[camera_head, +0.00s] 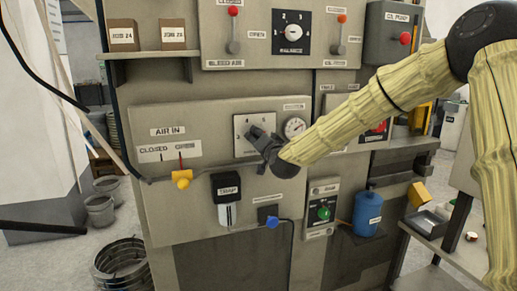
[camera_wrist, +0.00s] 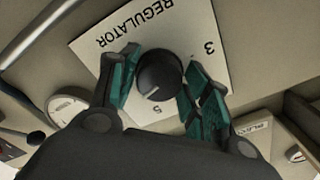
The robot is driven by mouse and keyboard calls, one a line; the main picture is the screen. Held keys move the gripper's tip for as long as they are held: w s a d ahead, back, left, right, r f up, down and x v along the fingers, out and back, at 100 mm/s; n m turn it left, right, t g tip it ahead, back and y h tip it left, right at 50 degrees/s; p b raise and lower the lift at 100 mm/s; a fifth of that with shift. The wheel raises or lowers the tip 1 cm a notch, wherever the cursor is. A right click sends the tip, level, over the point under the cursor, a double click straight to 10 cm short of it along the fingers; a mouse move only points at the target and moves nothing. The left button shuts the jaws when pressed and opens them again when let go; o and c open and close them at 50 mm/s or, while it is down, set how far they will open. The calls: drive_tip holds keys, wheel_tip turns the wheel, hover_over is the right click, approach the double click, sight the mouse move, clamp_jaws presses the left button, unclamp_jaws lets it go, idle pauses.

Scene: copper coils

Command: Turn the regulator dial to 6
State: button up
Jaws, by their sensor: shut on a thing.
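The regulator dial (camera_wrist: 163,74) is a round black knob on a white square plate (camera_wrist: 205,28) lettered REGULATOR, upside down in the wrist view. A 3 shows at its right and what looks like a 5 below. A pale mark on the knob's lower edge points roughly toward that lower numeral; the exact setting is hard to read. My gripper (camera_head: 264,143) is at the plate in the head view and hides the dial there. In the wrist view its teal fingers (camera_wrist: 160,76) sit on both sides of the knob, shut on it. No 6 is readable.
A round gauge (camera_head: 294,128) sits close right of my gripper. The yellow air valve (camera_head: 182,179), the trap (camera_head: 228,200) and a blue knob (camera_head: 272,222) are left and below.

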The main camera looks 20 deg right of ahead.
drive_tip(key=shift+m+b, duration=1.25)
drive_tip(key=shift+m, duration=0.25)
drive_tip(key=shift+r, duration=0.1)
drive_tip(key=o, duration=1)
drive_tip(key=shift+d, duration=0.1)
drive_tip(key=shift+s, duration=0.15)
drive_tip(key=s, duration=1.1)
drive_tip(key=shift+s+d, duration=0.2)
drive_tip(key=shift+s, duration=0.15)
drive_tip(key=shift+f, duration=0.2)
